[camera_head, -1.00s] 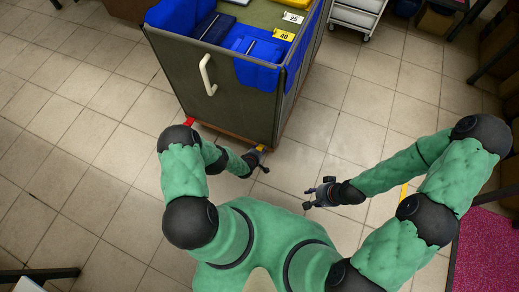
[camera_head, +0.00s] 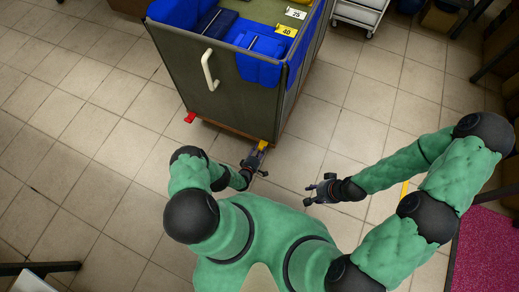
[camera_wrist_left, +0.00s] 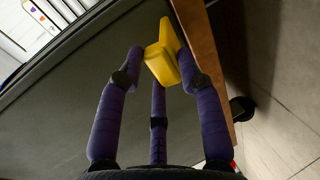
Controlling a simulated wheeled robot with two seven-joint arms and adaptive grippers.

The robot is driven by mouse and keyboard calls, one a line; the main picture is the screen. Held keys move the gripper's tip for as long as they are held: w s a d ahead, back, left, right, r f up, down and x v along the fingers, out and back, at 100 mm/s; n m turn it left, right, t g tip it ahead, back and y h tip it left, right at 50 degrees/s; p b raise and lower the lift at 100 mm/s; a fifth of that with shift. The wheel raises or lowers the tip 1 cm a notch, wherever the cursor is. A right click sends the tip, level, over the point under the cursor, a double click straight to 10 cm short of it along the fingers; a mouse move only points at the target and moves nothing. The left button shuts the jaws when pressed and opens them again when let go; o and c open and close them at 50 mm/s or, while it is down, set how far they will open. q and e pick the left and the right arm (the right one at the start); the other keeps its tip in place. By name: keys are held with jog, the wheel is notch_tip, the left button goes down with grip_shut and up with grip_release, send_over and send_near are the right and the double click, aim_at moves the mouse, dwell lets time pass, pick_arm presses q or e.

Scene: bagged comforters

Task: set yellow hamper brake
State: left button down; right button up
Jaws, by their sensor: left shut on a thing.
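The hamper (camera_head: 180,72) is a grey-green, straight-walled cart with a white handle (camera_head: 209,70) on its near side. A yellow brake pedal (camera_head: 262,145) sticks out at the base of its near right corner. A red pedal (camera_head: 190,117) sticks out at the base's near left. My left gripper (camera_head: 256,160) is at the yellow pedal. In the left wrist view the yellow pedal (camera_wrist_left: 162,60) sits between the purple fingertips, which are shut on it. Part of the pedal is hidden by a finger. My right gripper (camera_head: 318,190) is open and empty, apart from the hamper, above the floor.
Blue bagged bundles (camera_head: 255,55) with yellow and white number tags fill the hamper. A white shelved cart (camera_head: 358,14) stands at the back right. A magenta surface (camera_head: 488,250) is at the lower right. The tiled floor (camera_head: 85,150) at the left is mostly clear.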

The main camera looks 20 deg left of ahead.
pick_arm(q)
jog(key=shift+a+f+t, duration=0.2)
jog(key=shift+f+t, duration=0.05)
jog(key=shift+t, duration=0.35)
jog(key=c, duration=0.9)
grip_release()
jog(key=shift+s+d, duration=0.1)
jog(key=s, duration=0.4)
jog(key=s+r, duration=0.1)
jog(key=s, duration=0.3)
jog(key=s+r, duration=0.1)
jog(key=s, duration=0.2)
jog(key=shift+s+r, duration=0.15)
jog(key=shift+s, duration=0.25)
